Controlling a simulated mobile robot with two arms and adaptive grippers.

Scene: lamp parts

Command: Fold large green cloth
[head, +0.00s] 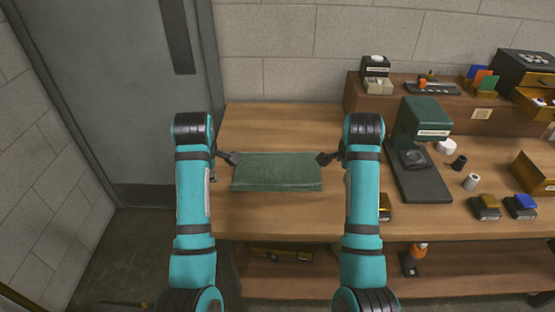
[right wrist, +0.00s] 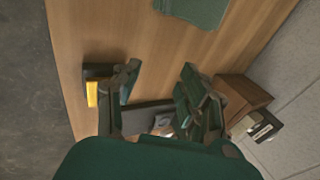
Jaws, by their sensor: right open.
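The green cloth (head: 277,174) lies on the wooden table as a flat wide rectangle, between my two arms in the head view. Part of it also shows at the top of the right wrist view (right wrist: 195,10). My left gripper (head: 230,158) is at the cloth's upper left corner; its fingers are too small to tell open from shut. My right gripper (head: 324,159) is at the cloth's upper right corner. In the right wrist view its fingers (right wrist: 160,88) are spread with no cloth between them, and the cloth lies beyond them.
A green press (head: 420,122) on a dark base stands right of my right arm. A wooden riser (head: 470,110) with small boxes is behind it. White and black spools (head: 471,182) and stamp-like blocks (head: 485,206) lie further right. Table behind the cloth is clear.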

